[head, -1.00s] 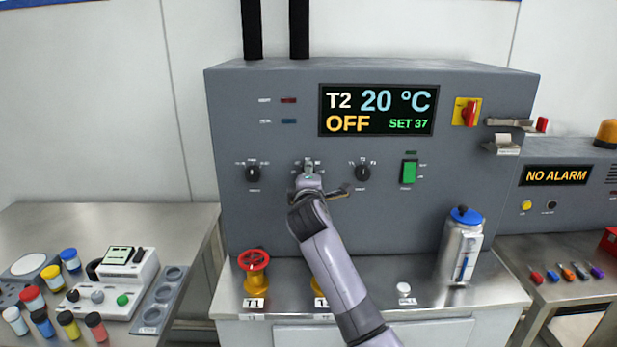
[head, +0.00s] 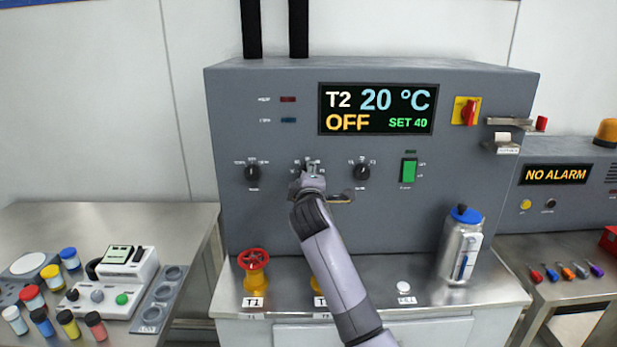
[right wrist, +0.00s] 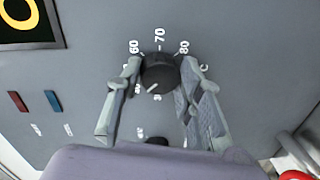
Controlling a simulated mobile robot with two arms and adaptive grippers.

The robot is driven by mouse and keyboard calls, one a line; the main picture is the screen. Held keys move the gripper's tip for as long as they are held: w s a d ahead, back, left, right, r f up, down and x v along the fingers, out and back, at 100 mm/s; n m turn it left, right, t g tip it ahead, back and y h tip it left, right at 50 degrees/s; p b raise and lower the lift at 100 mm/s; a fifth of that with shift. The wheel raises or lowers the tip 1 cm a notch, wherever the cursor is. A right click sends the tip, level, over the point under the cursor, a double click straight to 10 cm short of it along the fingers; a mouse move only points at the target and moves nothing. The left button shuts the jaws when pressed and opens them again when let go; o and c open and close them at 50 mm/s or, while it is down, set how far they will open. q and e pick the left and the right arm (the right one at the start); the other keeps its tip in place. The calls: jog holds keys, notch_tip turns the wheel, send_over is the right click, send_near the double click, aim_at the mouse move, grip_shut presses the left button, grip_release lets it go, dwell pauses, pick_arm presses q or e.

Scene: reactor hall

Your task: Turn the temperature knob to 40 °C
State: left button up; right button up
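The temperature knob (right wrist: 160,74) is a round black knob on the grey panel, with numbers such as 60, 70 and 80 around it. In the right wrist view my right gripper (right wrist: 161,70) has one finger on each side of the knob, seemingly touching it. In the head view my right gripper (head: 309,170) is at the middle of three knobs and hides most of it. The display (head: 378,109) reads T2, 20 °C, OFF and SET 40. My left gripper is not in view.
Black knobs sit left (head: 252,173) and right (head: 362,173) of my gripper. A green switch (head: 408,170) and a red rotary switch (head: 467,111) are farther right. A red-wheeled valve (head: 254,270) and a steel bottle (head: 461,246) stand on the bench below.

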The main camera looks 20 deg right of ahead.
jog(key=o, duration=0.5)
jog(key=shift+c, duration=0.2)
jog(key=v, duration=1.2)
jog(key=shift+f, duration=0.1)
